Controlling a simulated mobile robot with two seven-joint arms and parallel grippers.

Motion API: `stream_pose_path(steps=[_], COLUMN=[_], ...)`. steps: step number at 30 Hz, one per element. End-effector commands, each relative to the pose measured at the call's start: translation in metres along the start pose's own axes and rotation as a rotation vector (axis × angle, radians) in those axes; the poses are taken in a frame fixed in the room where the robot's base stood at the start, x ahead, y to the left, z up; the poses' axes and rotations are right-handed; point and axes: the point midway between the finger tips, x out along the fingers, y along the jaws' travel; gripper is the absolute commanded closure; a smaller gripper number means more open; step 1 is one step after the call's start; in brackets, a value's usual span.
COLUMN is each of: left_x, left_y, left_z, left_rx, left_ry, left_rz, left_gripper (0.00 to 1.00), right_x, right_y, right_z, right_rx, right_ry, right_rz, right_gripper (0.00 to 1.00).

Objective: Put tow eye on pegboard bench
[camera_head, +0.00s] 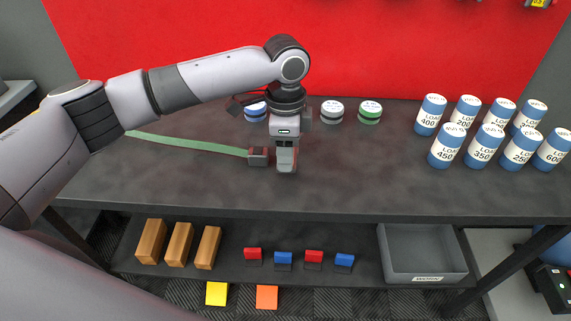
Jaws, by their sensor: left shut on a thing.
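My left gripper (286,166) points down, low over the dark pegboard bench (370,185), near the middle. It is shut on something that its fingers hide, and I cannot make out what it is. No tow eye shows clearly. A green strap (190,143) lies on the bench to the left of the gripper. The strap's dark reddish end block (259,156) is right beside the fingers; I cannot tell whether they touch. My right gripper is not in view.
Blue and white load canisters (446,146) crowd the bench's right end. Three round tins stand at the back, including a green one (370,113). A red board (380,50) rises behind. Wooden blocks (180,244) and a grey bin (427,262) are on the lower shelf. The bench right of the gripper is clear.

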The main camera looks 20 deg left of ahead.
Motion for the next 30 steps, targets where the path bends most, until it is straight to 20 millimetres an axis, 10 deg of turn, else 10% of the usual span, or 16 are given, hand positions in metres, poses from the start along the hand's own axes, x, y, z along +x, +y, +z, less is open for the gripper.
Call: stream_pose_path(steps=[9, 20, 21, 22, 30], left_x=[0.039, 0.042, 0.043, 0.043, 0.043], left_y=[0.000, 0.001, 0.001, 0.001, 0.001], left_z=[0.000, 0.000, 0.000, 0.000, 0.000], left_rx=[0.001, 0.001, 0.001, 0.001, 0.001], left_ry=[0.000, 0.000, -0.001, -0.001, -0.001], left_rz=[-0.001, 0.001, 0.002, 0.002, 0.001], left_gripper=[1.00, 1.00, 0.44, 0.34, 0.32], right_x=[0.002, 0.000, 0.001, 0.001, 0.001], right_y=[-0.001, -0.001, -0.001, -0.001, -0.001], right_z=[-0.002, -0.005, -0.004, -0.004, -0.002], right_rx=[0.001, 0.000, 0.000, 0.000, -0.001], right_ry=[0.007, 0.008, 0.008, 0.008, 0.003], right_rz=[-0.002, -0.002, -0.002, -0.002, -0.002], right_gripper=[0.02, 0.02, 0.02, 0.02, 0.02])
